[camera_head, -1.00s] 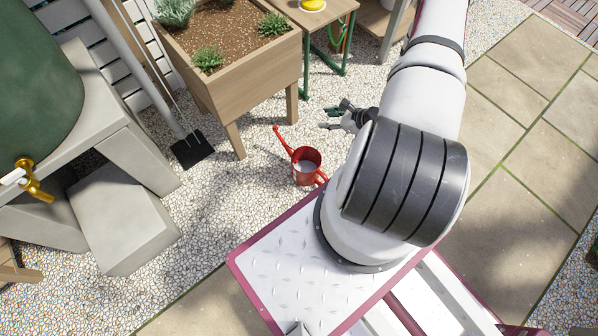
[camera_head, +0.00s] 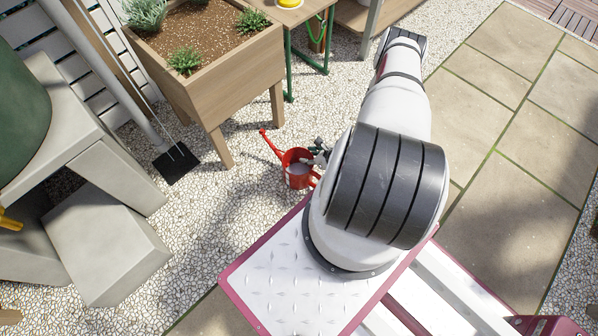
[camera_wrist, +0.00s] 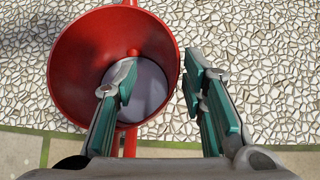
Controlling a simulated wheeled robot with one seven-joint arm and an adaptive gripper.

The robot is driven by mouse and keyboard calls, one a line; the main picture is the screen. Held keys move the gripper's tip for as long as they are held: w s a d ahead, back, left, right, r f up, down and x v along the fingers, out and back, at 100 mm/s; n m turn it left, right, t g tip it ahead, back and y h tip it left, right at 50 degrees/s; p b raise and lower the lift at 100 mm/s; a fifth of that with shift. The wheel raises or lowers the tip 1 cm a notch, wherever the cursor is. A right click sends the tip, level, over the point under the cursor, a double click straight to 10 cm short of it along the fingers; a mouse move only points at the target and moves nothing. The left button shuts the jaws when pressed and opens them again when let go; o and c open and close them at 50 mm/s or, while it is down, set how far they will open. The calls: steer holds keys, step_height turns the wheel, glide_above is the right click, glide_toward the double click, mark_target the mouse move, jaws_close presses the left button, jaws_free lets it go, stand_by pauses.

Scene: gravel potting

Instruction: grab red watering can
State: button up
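The red watering can (camera_head: 291,180) stands upright on the gravel below the planter, its spout pointing up-left and its handle on the side near my base. My gripper (camera_wrist: 161,72) is open, also seen at the can's right side in the head view (camera_head: 317,152). In the wrist view one finger lies over the opening and the other beyond the right rim, with the wall between them. Whether the fingers touch the can or reach below its rim, I cannot tell.
A wooden planter (camera_head: 235,80) with legs stands just behind the can. A black flat tool head (camera_head: 177,163) rests on the gravel to the left, near a grey stone block (camera_head: 105,245). Gravel is open left of the can; paving (camera_head: 500,210) lies to the right.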

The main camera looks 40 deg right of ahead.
mark_target(302, 153)
steer(key=shift+d+b+x, duration=0.2)
steer(key=shift+b+x, duration=0.65)
steer(key=shift+x, duration=0.55)
steer(key=shift+d+b+x, duration=0.15)
steer(key=shift+b+x, duration=0.7)
steer(key=shift+x, duration=0.55)
steer(key=shift+r, duration=0.1)
steer(key=shift+d, duration=0.1)
